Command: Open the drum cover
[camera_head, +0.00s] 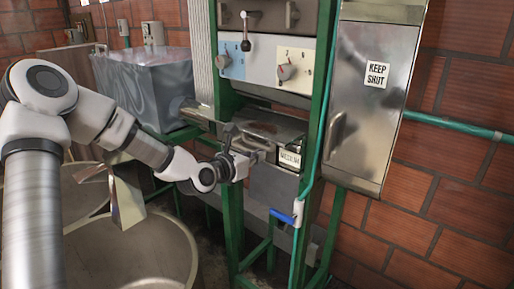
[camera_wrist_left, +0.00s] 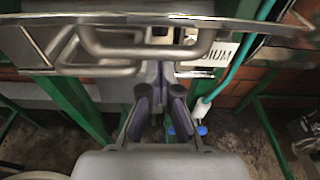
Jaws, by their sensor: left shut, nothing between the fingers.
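The pulper machine stands in a green frame (camera_head: 230,200), and no part of it is marked as the drum cover, so I cannot tell which part that is. A metal front with a "MEDIUM" label (camera_head: 290,158) sits below the dial panel. A looped metal handle (camera_wrist_left: 145,45) shows at the top of the left wrist view, with the label (camera_wrist_left: 220,54) to its right. My left gripper (camera_head: 248,157) is shut and empty, close in front of this metal front. Its fingers (camera_wrist_left: 161,95) appear just below the handle; contact cannot be told. My right gripper is out of view.
A steel cabinet (camera_head: 365,110) marked "KEEP SHUT" has a handle at its left. The dial panel (camera_head: 270,65) has a lever above it. Large metal vats (camera_head: 165,245) stand lower left, a grey box (camera_head: 150,85) behind. A blue-handled valve (camera_head: 285,216) hangs below.

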